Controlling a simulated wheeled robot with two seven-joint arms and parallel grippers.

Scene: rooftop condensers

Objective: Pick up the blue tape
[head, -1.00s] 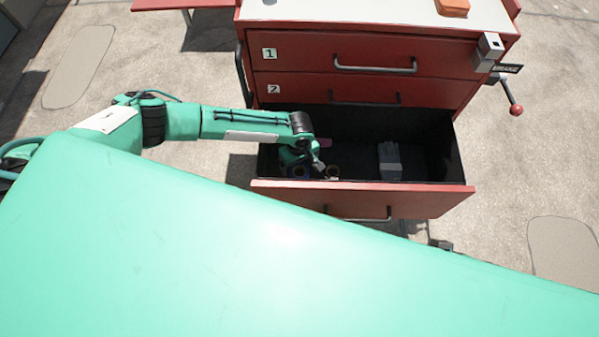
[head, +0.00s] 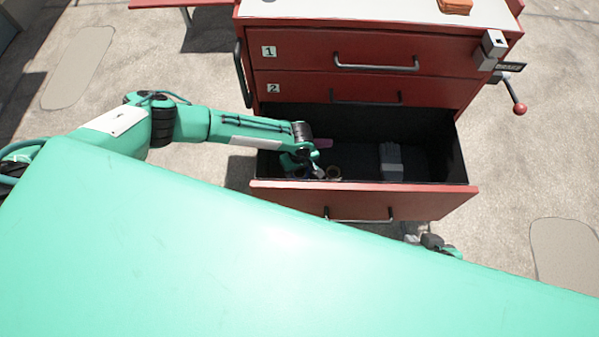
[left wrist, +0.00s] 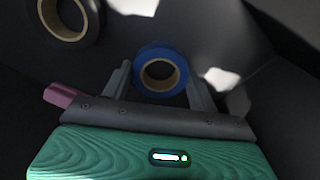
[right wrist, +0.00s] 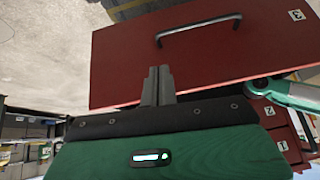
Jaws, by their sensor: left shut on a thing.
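The blue tape (left wrist: 139,77), a roll with a tan core, sits between the two fingers of my left gripper (left wrist: 160,83) in the left wrist view. The fingers touch its sides, and the gripper is shut on it. In the head view my left gripper (head: 318,172) is down inside the open drawer (head: 362,199), at its left end; the blue tape is mostly hidden there by the gripper. My right gripper (right wrist: 158,86) is shut and empty in front of the drawer's red face.
A dark tape roll (left wrist: 70,18) with a tan core lies beside the blue one. A pink-purple thing (left wrist: 60,95) is close to the left gripper. Grey gloves (head: 391,162) lie mid-drawer. The drawer's right part is clear. The red cabinet (head: 350,48) stands behind.

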